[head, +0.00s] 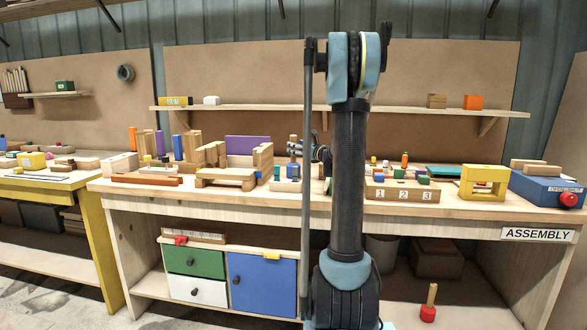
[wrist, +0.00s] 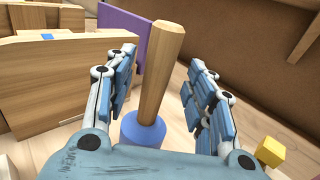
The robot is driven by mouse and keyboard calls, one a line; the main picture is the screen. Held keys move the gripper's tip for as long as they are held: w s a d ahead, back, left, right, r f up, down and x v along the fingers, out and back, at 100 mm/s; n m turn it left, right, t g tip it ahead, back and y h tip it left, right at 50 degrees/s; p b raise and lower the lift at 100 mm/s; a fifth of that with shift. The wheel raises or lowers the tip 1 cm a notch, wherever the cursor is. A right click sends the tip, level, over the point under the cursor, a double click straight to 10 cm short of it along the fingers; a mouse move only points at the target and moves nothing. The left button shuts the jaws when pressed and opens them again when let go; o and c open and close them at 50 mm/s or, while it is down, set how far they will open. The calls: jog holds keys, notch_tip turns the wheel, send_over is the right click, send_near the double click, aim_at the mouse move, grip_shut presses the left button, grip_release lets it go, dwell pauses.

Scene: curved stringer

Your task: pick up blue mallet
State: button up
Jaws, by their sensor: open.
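The blue mallet stands upright on its blue head (wrist: 143,133), with its plain wooden handle (wrist: 163,62) pointing up. My gripper (wrist: 165,65) is open, with one blue-padded finger on each side of the handle. There are gaps between the handle and both fingers in the wrist view. The lower part of the head is hidden behind my gripper's palm. In the head view my gripper (head: 306,150) is low over the workbench, partly hidden behind my arm.
Wooden block structures (wrist: 60,80) and a purple panel (wrist: 122,32) stand close on the left in the wrist view. A small yellow block (wrist: 270,152) lies at the right. In the head view, a numbered wooden block (head: 402,194) sits on the workbench (head: 470,217).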

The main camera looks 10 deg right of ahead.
aim_at(293, 163)
jog(key=shift+x, duration=1.5)
grip_shut()
